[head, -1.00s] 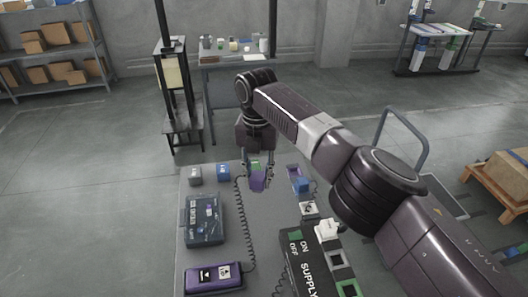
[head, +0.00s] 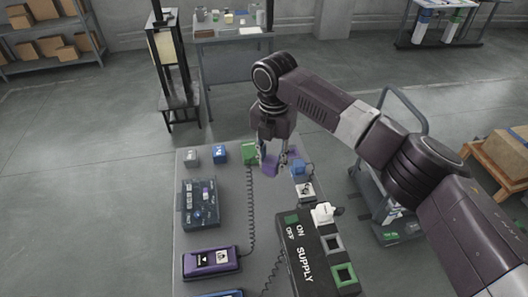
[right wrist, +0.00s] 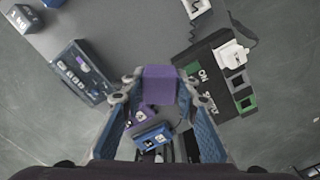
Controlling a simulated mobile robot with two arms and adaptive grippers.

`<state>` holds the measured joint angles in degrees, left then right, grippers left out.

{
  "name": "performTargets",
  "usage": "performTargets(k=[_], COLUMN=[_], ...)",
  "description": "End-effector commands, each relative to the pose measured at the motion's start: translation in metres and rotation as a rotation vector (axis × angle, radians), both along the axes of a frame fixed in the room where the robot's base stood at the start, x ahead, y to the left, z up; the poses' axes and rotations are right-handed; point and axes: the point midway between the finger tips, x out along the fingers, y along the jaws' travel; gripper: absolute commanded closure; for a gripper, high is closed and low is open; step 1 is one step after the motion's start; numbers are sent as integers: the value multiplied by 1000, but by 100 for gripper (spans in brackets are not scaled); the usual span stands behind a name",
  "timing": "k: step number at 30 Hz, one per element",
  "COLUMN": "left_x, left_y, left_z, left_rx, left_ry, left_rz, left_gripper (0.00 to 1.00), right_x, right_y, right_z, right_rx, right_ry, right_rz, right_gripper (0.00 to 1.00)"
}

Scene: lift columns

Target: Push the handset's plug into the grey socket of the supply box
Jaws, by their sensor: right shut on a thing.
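My right gripper (head: 274,158) is shut on a purple block-shaped plug (head: 268,164), held over the far part of the table. In the right wrist view the purple plug (right wrist: 160,84) sits between the fingertips. The supply box (head: 306,258) lies nearer and to the right, with its grey socket (head: 332,243) open and empty. The box also shows in the right wrist view (right wrist: 203,82), right of the fingers. The purple handset (head: 211,262) lies at the near left, with a coiled cord (head: 251,205) running up toward the gripper. The cord's far end is unclear. My left gripper is out of view.
A white plug (head: 322,212) sits in the box, above the grey socket; a green socket (head: 344,275) is below. Grey (head: 190,157), blue (head: 220,154) and green (head: 249,152) blocks line the far edge. A dark flat unit (head: 200,203) lies left.

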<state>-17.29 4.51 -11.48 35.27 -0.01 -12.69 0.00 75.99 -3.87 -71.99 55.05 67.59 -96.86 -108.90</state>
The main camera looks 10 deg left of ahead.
Motion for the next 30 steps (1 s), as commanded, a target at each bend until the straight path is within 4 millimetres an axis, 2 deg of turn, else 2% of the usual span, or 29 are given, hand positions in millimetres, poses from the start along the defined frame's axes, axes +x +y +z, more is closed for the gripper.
performTargets(k=[3, 5, 16, 30], left_x=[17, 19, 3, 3], left_y=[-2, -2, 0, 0], left_z=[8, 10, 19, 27], left_rx=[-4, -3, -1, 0], left_ry=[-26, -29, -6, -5], left_rz=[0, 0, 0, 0], left_gripper=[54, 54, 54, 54], right_x=[-6, -9, -29, -54], right_y=[-11, -16, -48, -87], right_z=[1, 1, -1, -4], right_rx=[0, 0, -1, -1], right_ry=[0, 0, 0, 0], right_rz=[-48, -72, -228, -426], right_gripper=[93, 93, 93, 93])
